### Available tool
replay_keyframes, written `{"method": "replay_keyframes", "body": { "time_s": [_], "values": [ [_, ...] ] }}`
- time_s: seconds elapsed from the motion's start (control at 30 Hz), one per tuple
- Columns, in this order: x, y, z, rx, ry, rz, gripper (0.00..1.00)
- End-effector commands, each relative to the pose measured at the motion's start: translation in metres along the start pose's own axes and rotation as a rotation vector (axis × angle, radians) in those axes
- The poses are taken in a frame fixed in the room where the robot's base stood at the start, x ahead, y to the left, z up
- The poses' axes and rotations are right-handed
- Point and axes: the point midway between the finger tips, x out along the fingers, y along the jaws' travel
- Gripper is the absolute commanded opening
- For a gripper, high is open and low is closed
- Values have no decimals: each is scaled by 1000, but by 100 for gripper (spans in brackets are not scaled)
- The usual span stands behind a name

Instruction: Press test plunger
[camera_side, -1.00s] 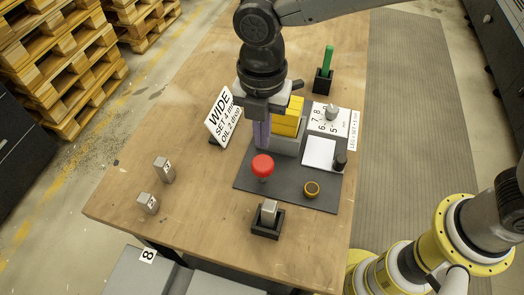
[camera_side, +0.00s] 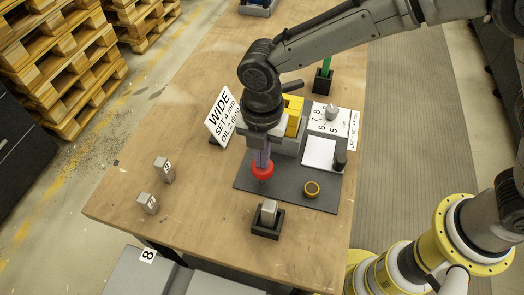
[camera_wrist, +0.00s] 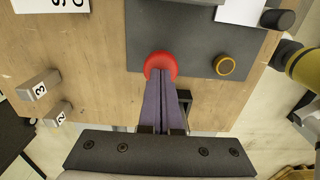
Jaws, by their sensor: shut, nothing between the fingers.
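The red round plunger (camera_side: 262,171) stands on the dark grey base plate (camera_side: 240,184) of the test station. It also shows in the wrist view (camera_wrist: 160,62). My gripper (camera_side: 264,160) points down with its purple fingers shut and empty. The fingertips are at the top of the red plunger and overlap it in both views. I cannot tell for sure whether they touch it. Part of the plunger's top is hidden by the fingers, and its stem is not visible in the side view now.
A yellow block (camera_side: 293,106) on a grey body stands behind my gripper. A yellow-ringed button (camera_side: 311,189), a black knob (camera_side: 340,160) and a dial (camera_side: 331,112) are to the right. A black holder with a metal block (camera_side: 268,213) is in front. Two numbered blocks (camera_side: 164,169) (camera_side: 147,203) stand left.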

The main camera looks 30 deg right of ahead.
Motion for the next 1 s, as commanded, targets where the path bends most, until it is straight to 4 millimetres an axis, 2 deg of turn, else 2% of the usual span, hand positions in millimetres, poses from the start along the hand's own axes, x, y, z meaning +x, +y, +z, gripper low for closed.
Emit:
{"method": "replay_keyframes", "body": {
  "time_s": [0.1, 0.47, 0.57, 0.67, 1.0],
  "values": [
    [11, -1, 0, 0, 0, -3, 0],
    [9, -1, 0, 0, 0, -5, 0],
    [-2, 0, 0, 0, 0, -1, 0],
    [-21, 0, 0, 0, 0, 4, 0],
    [-97, 1, 0, 0, 0, 8, 0]
  ]
}}
